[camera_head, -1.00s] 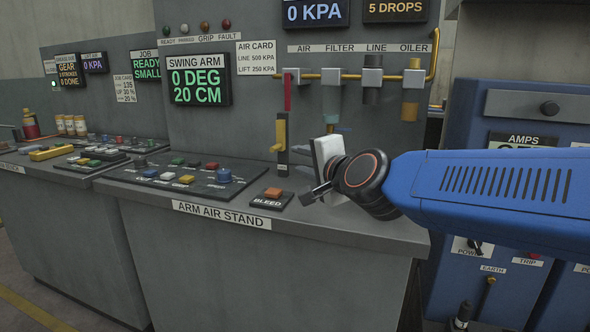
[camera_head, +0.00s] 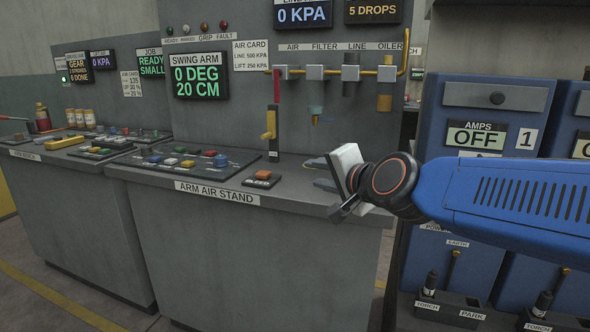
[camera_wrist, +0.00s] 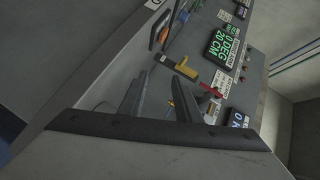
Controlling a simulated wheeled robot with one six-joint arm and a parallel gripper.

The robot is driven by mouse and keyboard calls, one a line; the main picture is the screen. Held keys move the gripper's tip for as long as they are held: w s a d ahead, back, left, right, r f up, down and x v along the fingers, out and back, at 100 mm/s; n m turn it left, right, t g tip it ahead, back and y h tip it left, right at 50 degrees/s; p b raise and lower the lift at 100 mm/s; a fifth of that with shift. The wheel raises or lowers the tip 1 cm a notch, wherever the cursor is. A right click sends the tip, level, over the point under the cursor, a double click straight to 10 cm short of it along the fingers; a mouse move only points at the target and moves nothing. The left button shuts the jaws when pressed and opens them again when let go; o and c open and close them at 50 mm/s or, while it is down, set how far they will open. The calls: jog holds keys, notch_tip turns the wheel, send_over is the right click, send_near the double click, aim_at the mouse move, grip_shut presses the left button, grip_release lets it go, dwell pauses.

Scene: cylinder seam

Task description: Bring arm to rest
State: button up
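My gripper (camera_head: 318,172) is held above the right end of the arm air stand counter (camera_head: 318,202). In the wrist view (camera_wrist: 160,95) its two dark fingers stand apart with nothing between them, so it is open. The swing arm display (camera_head: 199,82) reads 0 DEG, 20 CM; it also shows in the wrist view (camera_wrist: 222,42). A yellow-handled lever (camera_head: 270,128) stands upright at the panel, left of my gripper and apart from it. The orange bleed button (camera_head: 263,174) is on the counter, left of my gripper. The swing arm itself is not visible.
A button board (camera_head: 185,161) lies on the counter. Air line fittings (camera_head: 350,73) hang on the panel above my gripper. Blue cabinets (camera_head: 475,125) stand at the right behind my arm, with torch holders (camera_head: 450,308) low down. Open floor (camera_head: 50,290) shows at lower left.

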jog(key=s+d+f+n+g+h, duration=0.6)
jog(key=s+d+f+n+g, duration=0.2)
jog(key=s+d+f, duration=1.5)
jog(key=shift+s+d+f+n+g+h, duration=0.3)
jog(key=shift+s+n+g, duration=0.15)
jog(key=shift+s, duration=0.7)
